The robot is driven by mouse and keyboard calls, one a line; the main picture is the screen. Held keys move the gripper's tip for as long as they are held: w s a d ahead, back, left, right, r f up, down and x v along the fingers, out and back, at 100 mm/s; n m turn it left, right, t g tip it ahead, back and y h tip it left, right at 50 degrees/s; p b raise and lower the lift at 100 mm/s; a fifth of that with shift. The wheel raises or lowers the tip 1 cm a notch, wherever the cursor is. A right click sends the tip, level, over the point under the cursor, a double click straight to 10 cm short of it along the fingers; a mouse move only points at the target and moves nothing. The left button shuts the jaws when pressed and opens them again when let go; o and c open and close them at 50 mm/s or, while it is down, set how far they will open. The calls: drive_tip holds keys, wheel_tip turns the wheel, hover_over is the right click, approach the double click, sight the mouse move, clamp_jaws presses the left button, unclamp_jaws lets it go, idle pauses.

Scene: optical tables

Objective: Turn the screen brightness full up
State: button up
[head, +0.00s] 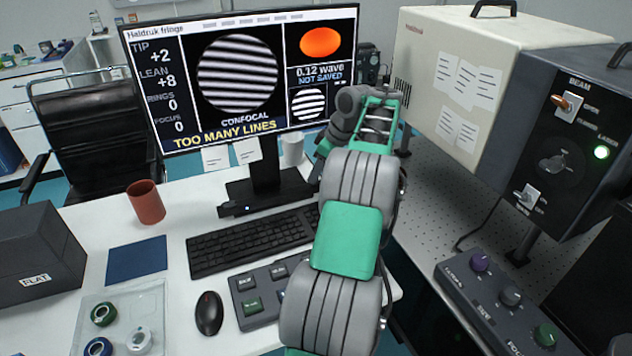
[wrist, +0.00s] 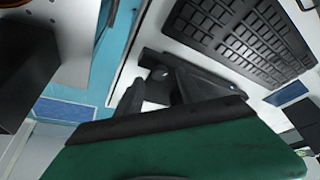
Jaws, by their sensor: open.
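The monitor (head: 240,80) stands on the white desk, its screen lit with striped fringe pictures and "TOO MANY LINES". Its dark stand base (head: 236,196) carries a small blue light at the front edge. In the wrist view the dark base (wrist: 212,88) shows the blue light and, towards its left end, a small round grey shape that may be a knob; I cannot tell for sure. My gripper (wrist: 155,98) is open, its dark fingers close to the base and partly overlapping it. Contact cannot be told. In the head view my arm hides the fingers.
The keyboard (head: 250,240), a button pad (head: 256,292), a mouse (head: 209,313) and a reddish cup (head: 146,202) lie around the stand. The perforated optical table (head: 450,190) with instrument boxes is at right.

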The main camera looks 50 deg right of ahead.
drive_tip(key=shift+x, duration=1.2)
clamp_jaws()
